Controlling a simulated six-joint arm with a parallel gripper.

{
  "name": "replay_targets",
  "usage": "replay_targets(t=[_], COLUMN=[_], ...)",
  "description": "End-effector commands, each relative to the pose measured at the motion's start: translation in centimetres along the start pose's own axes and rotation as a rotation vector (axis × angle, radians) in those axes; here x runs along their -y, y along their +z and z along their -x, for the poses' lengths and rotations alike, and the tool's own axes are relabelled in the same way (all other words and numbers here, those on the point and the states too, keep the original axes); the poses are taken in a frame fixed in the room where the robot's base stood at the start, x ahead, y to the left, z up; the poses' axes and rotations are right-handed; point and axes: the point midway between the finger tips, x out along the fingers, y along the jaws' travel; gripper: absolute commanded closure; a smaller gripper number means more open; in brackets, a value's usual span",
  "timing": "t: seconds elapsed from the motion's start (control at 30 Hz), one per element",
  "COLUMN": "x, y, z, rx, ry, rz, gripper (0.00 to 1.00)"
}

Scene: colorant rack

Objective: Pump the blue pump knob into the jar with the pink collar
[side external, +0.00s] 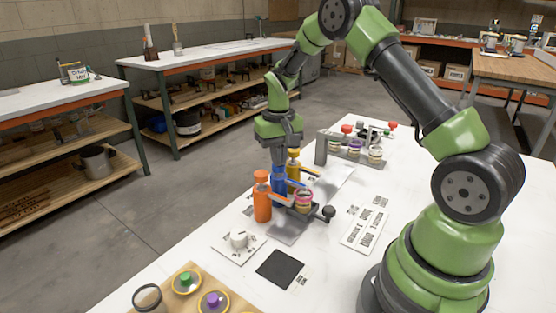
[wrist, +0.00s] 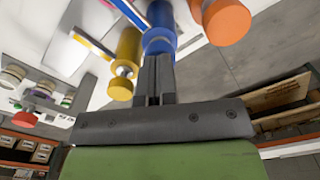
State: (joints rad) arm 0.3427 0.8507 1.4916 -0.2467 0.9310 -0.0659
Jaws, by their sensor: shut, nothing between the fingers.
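The blue pump (side external: 278,184) stands between the orange pump (side external: 262,204) and the yellow pump (side external: 294,172). My gripper (side external: 279,163) points down right above the blue knob, its fingers shut and empty. In the wrist view the shut fingertips (wrist: 158,57) meet the edge of the blue knob (wrist: 159,42); I cannot tell whether they touch or press it. The jar with the pink collar (side external: 303,199) stands in front of the pumps, near the blue spout's end. It does not show clearly in the wrist view.
A black ball handle (side external: 327,213) sticks out right of the jar. A grey rack (side external: 352,149) with several lidded jars stands behind. A white knob device (side external: 239,240), a black mat (side external: 281,269) and a wooden board with lids (side external: 196,291) lie in front.

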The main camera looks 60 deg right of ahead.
Motion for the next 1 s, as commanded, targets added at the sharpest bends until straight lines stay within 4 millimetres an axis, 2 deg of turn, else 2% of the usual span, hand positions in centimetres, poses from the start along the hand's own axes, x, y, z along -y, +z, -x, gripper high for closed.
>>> replay_targets(t=[0.17, 0.47, 1.0], x=[0.0, 0.0, 0.0], y=[0.1, 0.0, 0.0], z=[-0.7, -0.6, 2.5], rx=[0.003, 0.002, 0.0], ry=[0.0, 0.0, 0.0], rz=[-0.002, -0.001, -0.001], gripper=[1.0, 1.0, 1.0])
